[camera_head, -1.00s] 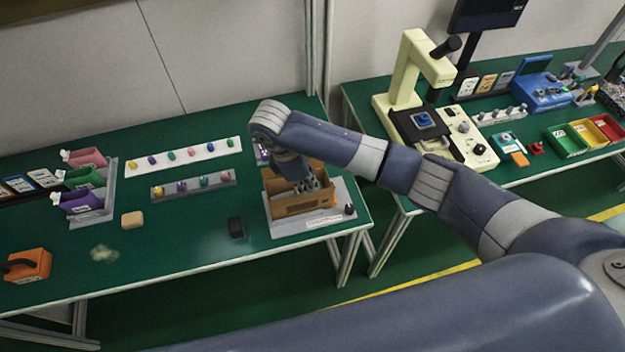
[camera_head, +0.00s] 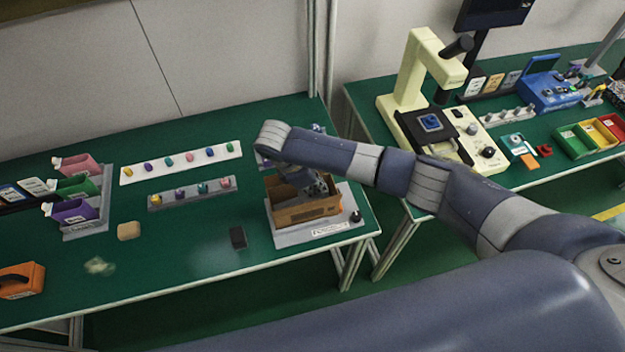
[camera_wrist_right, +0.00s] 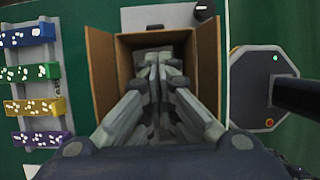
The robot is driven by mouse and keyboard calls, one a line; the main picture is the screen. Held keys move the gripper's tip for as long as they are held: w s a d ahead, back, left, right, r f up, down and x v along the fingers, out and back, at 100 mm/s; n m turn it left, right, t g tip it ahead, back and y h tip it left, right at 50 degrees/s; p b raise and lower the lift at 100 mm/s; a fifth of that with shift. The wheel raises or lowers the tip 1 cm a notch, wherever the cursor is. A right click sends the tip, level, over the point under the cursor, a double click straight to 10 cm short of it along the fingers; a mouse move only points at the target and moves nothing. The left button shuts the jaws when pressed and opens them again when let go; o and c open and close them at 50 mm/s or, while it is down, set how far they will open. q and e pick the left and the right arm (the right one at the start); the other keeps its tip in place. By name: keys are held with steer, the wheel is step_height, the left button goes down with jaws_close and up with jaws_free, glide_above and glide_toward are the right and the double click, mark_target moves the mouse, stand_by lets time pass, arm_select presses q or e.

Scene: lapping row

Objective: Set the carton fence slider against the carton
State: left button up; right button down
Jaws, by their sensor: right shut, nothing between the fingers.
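The carton (camera_head: 308,214) is an open brown box on a light grey base plate (camera_head: 318,236) near the front right of the left bench. My right gripper (camera_head: 316,186) points down at the carton's opening, its fingers together and empty. In the right wrist view the fingers (camera_wrist_right: 157,62) show against the carton's inside, with brown walls (camera_wrist_right: 103,72) on both sides. A black knob (camera_head: 356,216) sits on the plate right of the carton; it also shows in the wrist view (camera_wrist_right: 204,9). I cannot clearly tell which part is the fence slider. My left gripper is out of view.
A small black block (camera_head: 238,238) lies left of the plate. Two strips with coloured pieces (camera_head: 182,163) (camera_head: 193,194) lie behind it. A tan block (camera_head: 129,230) and an orange box (camera_head: 22,282) are farther left. A gap separates the right bench, with its cream microscope (camera_head: 403,85).

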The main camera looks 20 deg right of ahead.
steer(key=x, duration=0.3)
steer(key=shift+s+d+f, duration=0.15)
steer(key=shift+d+f, duration=0.2)
steer(key=shift+f, duration=0.35)
steer(key=shift+p, duration=0.3)
steer(key=shift+d+r, duration=0.15)
steer(key=shift+d, duration=0.05)
steer(key=shift+d+p, duration=0.2)
steer(key=shift+p, duration=0.25)
steer(key=shift+d, duration=0.1)
